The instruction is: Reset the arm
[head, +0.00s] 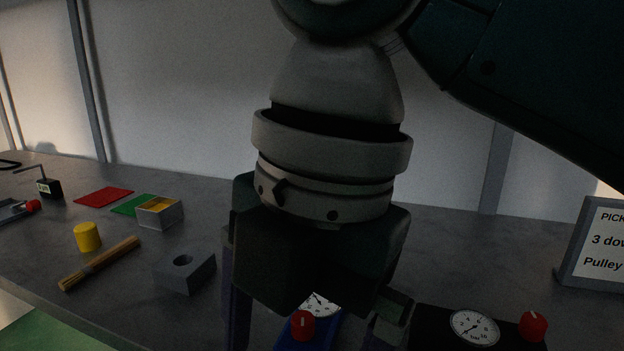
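My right arm comes in from the upper right and hangs down over the middle of the bench in the head view. My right gripper (312,335) points down with its two fingers spread apart. A blue press unit (318,333) with a round dial and a red knob (302,325) shows between and behind the fingers, partly hidden. I see no object clamped between the fingers, though the tips run to the bottom edge of the view. My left gripper is not in view.
A black unit (430,325) with a dial and red knob stands right of the gripper. A sign (597,245) stands far right. Left are a grey block (186,272) with a hole, brown rods (100,263), a yellow cylinder (87,237), a small box (160,216) and red (104,197) and green (132,204) mats.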

